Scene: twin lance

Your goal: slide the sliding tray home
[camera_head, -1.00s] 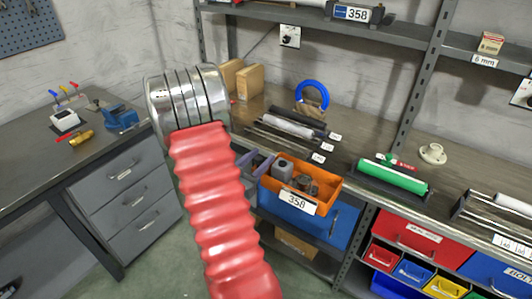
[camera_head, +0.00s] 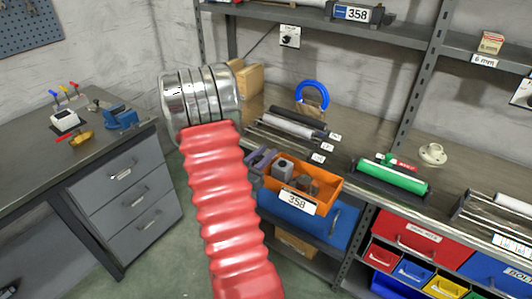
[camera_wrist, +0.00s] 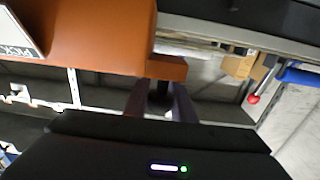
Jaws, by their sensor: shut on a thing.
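The sliding tray looks to be the orange open tray (camera_head: 328,188) with a white 358 label, at the front edge of the shelf bench. It holds a few grey and brown blocks. Its orange wall also fills the upper left of the wrist view (camera_wrist: 95,38), with a small orange tab at its right end. My gripper (camera_head: 260,162) is at the tray's left end in the head view. In the wrist view its two purple-grey fingers (camera_wrist: 160,100) are shut on this end tab. The exact contact is partly hidden and blurred.
A blue ring (camera_head: 312,88) stands farther back. A grey workbench (camera_head: 50,150) stands at the left.

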